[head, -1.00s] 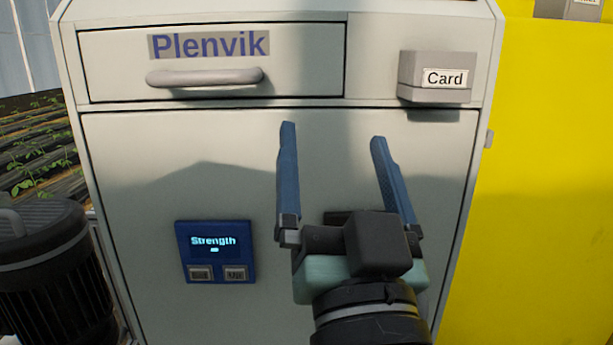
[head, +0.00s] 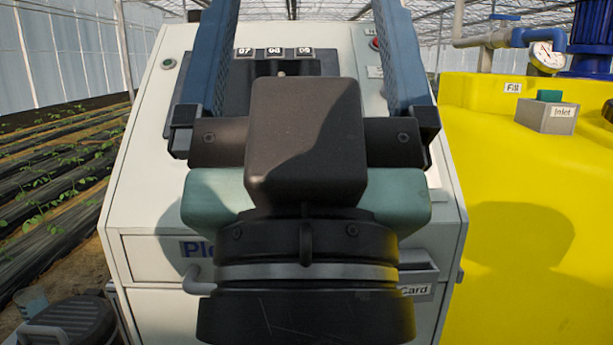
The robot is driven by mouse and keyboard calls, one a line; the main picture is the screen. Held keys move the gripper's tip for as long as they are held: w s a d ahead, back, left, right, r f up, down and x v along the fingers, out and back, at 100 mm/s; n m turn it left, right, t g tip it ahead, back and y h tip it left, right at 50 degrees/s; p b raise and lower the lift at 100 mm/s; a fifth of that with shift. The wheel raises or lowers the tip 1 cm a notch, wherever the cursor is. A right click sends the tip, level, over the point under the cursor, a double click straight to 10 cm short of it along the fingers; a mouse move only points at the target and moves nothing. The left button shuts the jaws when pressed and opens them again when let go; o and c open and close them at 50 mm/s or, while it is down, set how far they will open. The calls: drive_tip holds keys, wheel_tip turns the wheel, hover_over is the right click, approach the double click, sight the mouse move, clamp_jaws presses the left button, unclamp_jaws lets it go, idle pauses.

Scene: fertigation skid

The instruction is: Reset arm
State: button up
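My gripper (head: 305,50) fills the middle of the head view, close to the camera, with its two blue fingers pointing up and spread wide apart. Nothing shows between the fingers except the cabinet behind. The fingertips run out at or near the top edge of the picture. The pale cabinet (head: 155,215) stands behind my gripper, which hides much of its front and top panel.
A dark panel with number labels (head: 274,52) tops the cabinet. A dark lidded container (head: 70,322) sits lower left.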

wheel_tip(320, 180, up, 16)
drive_tip(key=p, duration=1.3)
drive_tip(key=shift+f, duration=0.1)
